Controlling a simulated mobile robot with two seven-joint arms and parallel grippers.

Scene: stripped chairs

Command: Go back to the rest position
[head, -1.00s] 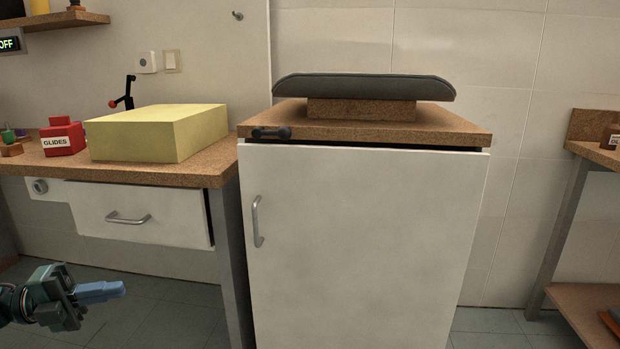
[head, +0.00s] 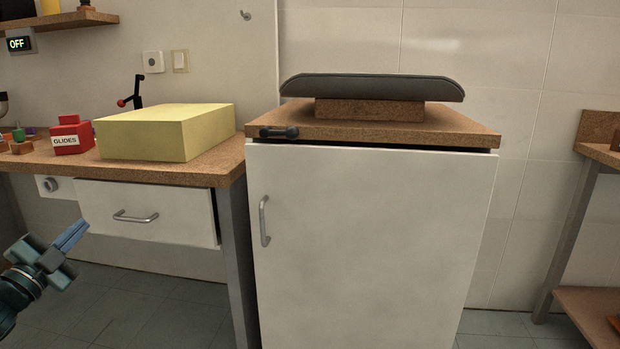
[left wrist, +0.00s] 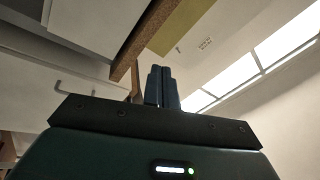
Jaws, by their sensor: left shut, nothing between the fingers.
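My left gripper (head: 73,238) is at the lower left of the head view, in front of the workbench and below its top. Its blue fingers point up and to the right. The fingers also show in the left wrist view (left wrist: 162,86), shut together with nothing between them. They are apart from the bench and its drawer. My right gripper is not in either view.
A white cabinet (head: 365,240) bears a dark pad (head: 372,88) on a wooden block. Bare floor shows below the bench.

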